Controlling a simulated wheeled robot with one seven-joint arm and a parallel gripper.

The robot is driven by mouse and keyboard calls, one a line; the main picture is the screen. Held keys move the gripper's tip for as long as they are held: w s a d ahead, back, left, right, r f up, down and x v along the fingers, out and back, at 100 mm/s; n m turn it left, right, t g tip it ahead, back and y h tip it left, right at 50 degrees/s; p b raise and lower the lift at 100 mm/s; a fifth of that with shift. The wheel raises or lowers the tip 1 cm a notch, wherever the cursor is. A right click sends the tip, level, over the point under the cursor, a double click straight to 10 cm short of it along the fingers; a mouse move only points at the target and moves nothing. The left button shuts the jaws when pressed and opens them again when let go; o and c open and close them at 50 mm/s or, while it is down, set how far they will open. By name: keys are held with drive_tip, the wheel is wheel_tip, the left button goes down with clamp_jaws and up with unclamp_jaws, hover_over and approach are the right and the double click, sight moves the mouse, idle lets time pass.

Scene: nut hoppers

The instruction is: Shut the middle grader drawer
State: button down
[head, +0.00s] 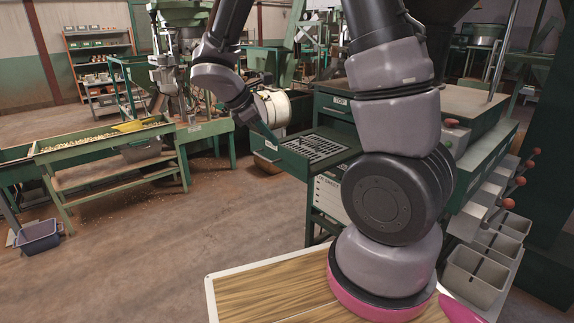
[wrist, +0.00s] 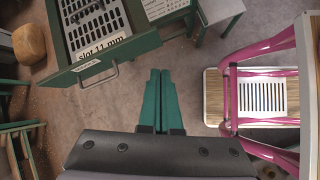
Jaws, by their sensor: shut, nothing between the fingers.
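The middle grader drawer (head: 305,150) is pulled out of the green cabinet, below a shut drawer marked TOP (head: 340,102). Inside the open drawer is a slotted metal plate. In the wrist view the drawer (wrist: 125,55) is at the upper left, with a "slot 11 mm" label and a bar handle (wrist: 98,75) on its green front. My gripper (head: 272,141) is by the drawer's front; its teal fingers are together and empty. In the wrist view my gripper (wrist: 160,75) is just right of the drawer front; I cannot tell if it touches.
Grey bins (head: 475,275) and red-knobbed levers are on the right. A sorting trough (head: 95,140) is at the left, with a blue-grey tub (head: 38,237) on the floor.

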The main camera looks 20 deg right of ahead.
drive_tip(key=w+a+f+n+t+h, duration=0.2)
drive_tip(key=w+a+f+n, duration=0.15)
drive_tip(key=f+n, duration=0.2)
approach(294, 168)
drive_tip(key=x, duration=0.5)
drive_tip(key=shift+f, duration=0.35)
drive_tip(key=shift+w+d, duration=0.1)
drive_tip(key=shift+d, duration=0.25)
drive_tip(key=shift+d, duration=0.1)
drive_tip(key=w+d, duration=0.4)
drive_tip(key=d, duration=0.7)
drive_tip(key=w+d, duration=0.4)
drive_tip(key=d, duration=0.7)
drive_tip(key=w+d, duration=0.4)
drive_tip(key=d, duration=0.7)
drive_tip(key=shift+w+d, duration=0.1)
drive_tip(key=shift+d, duration=0.15)
drive_tip(key=shift+w+d+r, duration=0.1)
drive_tip(key=shift+w+d, duration=0.05)
drive_tip(key=shift+d, duration=0.25)
drive_tip(key=shift+d+r, duration=0.1)
